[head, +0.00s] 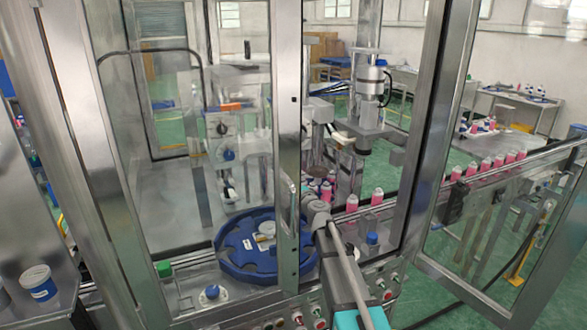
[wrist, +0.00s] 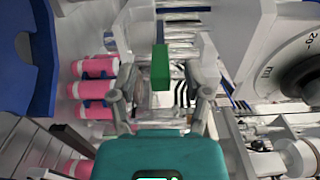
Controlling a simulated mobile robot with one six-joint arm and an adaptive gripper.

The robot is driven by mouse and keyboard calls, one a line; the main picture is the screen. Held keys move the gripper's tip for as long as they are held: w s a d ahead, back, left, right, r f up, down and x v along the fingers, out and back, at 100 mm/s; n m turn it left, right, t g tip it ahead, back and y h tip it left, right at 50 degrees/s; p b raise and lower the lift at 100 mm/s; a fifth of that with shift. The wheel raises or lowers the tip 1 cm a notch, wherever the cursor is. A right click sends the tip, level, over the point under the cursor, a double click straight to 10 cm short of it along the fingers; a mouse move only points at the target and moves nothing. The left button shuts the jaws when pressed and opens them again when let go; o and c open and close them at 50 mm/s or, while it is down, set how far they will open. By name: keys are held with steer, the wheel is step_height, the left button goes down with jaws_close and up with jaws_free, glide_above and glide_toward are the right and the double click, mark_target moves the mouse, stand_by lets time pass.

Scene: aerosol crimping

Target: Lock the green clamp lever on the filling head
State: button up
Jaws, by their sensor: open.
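The green clamp lever (wrist: 160,68) shows in the wrist view as an upright green bar just above the teal gripper body, near the picture's middle. My gripper (wrist: 163,82) is open, with one grey finger to the left of the lever and one to the right. There are visible gaps on both sides, and neither finger appears to touch it. I cannot tell the distance in depth between fingertips and lever. In the head view my arm reaches into the machine from the bottom; the lever and the fingertips cannot be made out there.
Several pink bottles (wrist: 95,88) stand close to the left finger. A white dial (wrist: 290,65) is at the right. In the head view a blue round turntable (head: 232,262) lies left of my arm, behind a metal frame post (head: 287,130). A conveyor with pink bottles (head: 485,164) runs right.

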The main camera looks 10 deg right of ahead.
steer(key=v, duration=0.4)
steer(key=shift+s+d, duration=0.15)
steer(key=shift+s, duration=0.15)
stand_by(0.4)
